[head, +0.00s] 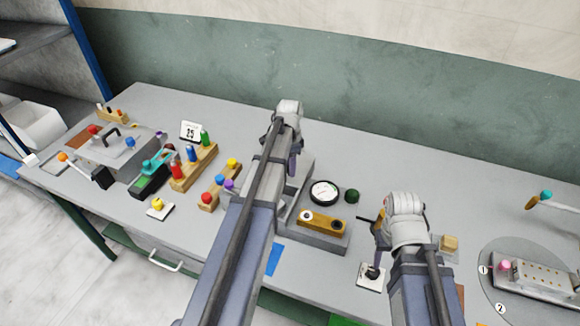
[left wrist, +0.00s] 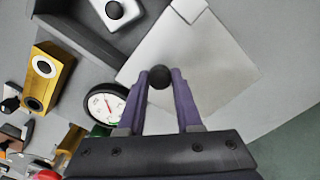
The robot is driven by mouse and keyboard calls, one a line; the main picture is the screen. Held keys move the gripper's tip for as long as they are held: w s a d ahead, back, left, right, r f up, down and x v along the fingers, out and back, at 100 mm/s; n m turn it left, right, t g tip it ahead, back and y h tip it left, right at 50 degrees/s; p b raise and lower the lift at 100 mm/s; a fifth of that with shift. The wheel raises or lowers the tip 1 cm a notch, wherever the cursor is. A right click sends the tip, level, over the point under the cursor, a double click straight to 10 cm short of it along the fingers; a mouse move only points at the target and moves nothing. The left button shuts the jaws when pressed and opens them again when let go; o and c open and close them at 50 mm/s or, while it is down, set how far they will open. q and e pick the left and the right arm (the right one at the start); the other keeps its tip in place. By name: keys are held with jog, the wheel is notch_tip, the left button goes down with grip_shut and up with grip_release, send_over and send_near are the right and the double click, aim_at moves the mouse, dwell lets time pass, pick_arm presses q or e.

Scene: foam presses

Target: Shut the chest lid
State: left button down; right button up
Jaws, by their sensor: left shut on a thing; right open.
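In the left wrist view a flat pale grey plate (left wrist: 190,60), which looks like the chest lid, has a dark round knob (left wrist: 160,77). The purple fingers of my left gripper (left wrist: 160,84) are shut on this knob, one finger on each side. In the head view my left gripper (head: 294,163) is over the grey body (head: 318,239) at the middle of the bench; my arm hides most of the lid and knob there. The lid's exact angle is hard to tell. My right gripper (head: 381,224) is open at the right of the middle; its fingers are partly hidden by its wrist.
A round dial (head: 325,192), a dark green ball (head: 352,195) and a yellow-brown block with two round buttons (head: 322,222) are close to my left gripper. Wooden racks with coloured pegs (head: 193,167) stand to the left. A round grey plate (head: 530,285) lies at the far right.

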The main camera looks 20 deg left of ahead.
dwell(0.8)
pick_arm(q)
jog(key=s, duration=1.4)
jog(key=shift+s+d, duration=0.25)
jog(key=shift+d, duration=0.2)
pick_arm(e)
jog(key=shift+w, duration=0.1)
pick_arm(q)
jog(key=c, duration=0.7)
grip_release()
jog(key=shift+s, duration=0.1)
jog(key=shift+o, duration=0.6)
notch_tip(320, 180, up, 8)
jog(key=p, duration=0.7)
jog(key=shift+f+p, duration=0.15)
jog(key=shift+p, duration=0.25)
pick_arm(e)
notch_tip(320, 180, up, 8)
